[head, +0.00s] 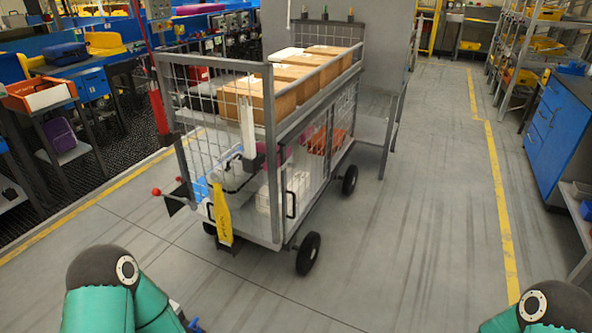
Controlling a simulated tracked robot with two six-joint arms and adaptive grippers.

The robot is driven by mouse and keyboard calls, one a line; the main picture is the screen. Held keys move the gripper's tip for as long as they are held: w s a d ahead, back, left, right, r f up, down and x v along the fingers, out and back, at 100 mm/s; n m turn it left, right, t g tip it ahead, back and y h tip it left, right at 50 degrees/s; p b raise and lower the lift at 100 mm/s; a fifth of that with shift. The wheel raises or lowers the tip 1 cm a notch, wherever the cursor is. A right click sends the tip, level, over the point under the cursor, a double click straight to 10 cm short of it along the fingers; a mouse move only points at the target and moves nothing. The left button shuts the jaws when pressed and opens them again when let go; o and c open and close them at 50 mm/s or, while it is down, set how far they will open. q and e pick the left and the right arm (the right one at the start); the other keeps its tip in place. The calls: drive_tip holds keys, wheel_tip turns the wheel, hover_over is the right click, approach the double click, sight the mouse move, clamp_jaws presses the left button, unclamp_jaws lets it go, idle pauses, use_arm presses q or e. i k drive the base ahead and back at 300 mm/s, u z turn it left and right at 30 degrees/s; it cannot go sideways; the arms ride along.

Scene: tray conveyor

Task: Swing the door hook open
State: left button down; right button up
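A grey wire-mesh cart (262,205) on black wheels stands in the middle of the head view. Its mesh side door (302,185) appears closed, with a dark handle (291,204) near its front edge. I cannot clearly make out the door hook at this size. Red-knobbed levers stick out at the cart's left end, one with a red ball (156,191). My two green arms show only at the bottom left and bottom right corners, well short of the cart. Neither gripper can be made out.
Cardboard boxes (325,50) lie on the cart's top shelf. A yellow tag (222,214) hangs at its front. A blue cabinet (557,125) and shelving stand at the right. Blue workstations (60,72) line the left. The grey floor around the cart's front and right is clear.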

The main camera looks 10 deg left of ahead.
sight(290, 162)
drive_tip(key=z, duration=0.35)
drive_tip(key=i, duration=1.5)
drive_tip(key=u, duration=0.35)
